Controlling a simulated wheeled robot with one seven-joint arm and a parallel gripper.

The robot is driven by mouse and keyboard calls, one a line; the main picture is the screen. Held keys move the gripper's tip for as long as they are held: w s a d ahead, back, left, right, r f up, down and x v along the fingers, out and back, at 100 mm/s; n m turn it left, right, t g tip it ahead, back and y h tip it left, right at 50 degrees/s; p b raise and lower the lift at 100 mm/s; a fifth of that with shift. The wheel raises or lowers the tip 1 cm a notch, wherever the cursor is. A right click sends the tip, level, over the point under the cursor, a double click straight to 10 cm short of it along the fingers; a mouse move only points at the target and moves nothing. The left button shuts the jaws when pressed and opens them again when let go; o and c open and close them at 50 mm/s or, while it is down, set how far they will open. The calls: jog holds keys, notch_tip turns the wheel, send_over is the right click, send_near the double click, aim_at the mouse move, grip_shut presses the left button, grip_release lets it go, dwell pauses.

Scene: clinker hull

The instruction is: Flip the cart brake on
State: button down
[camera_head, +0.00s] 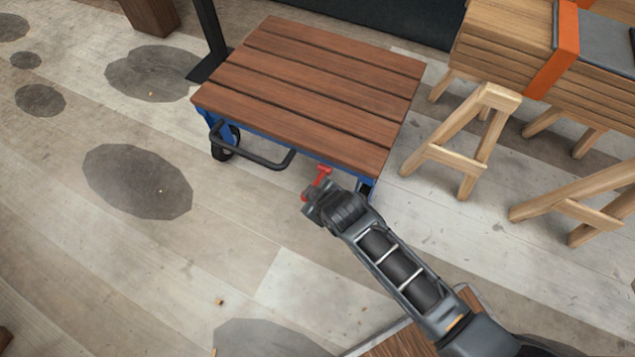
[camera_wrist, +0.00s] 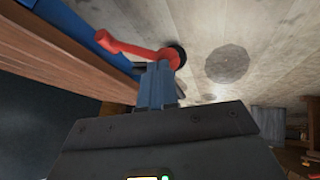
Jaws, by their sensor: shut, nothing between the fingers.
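The cart (camera_head: 310,85) has a brown slatted wooden top on a blue frame, with a black bar handle (camera_head: 255,154) on its near side. A red brake lever (camera_head: 323,174) sticks out below the near edge of the top, right of the handle. In the wrist view the red lever (camera_wrist: 135,47) runs from the blue frame to a round end with a dark hub. My gripper (camera_head: 313,192) is at the lever. Its shut, empty fingers (camera_wrist: 160,72) are right by the lever's round end and partly overlap it; I cannot tell whether they touch.
Wooden trestles (camera_head: 470,145) carrying stacked planks (camera_head: 510,45) with an orange strap stand right of the cart. A dark post (camera_head: 210,35) stands at the cart's far left.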

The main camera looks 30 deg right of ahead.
jog(key=shift+s+a+f, duration=0.2)
jog(key=shift+a+f, duration=0.05)
jog(key=shift+f, duration=0.3)
jog(key=shift+s+a+f, duration=0.15)
jog(key=shift+a+f, duration=0.05)
jog(key=shift+f, duration=0.5)
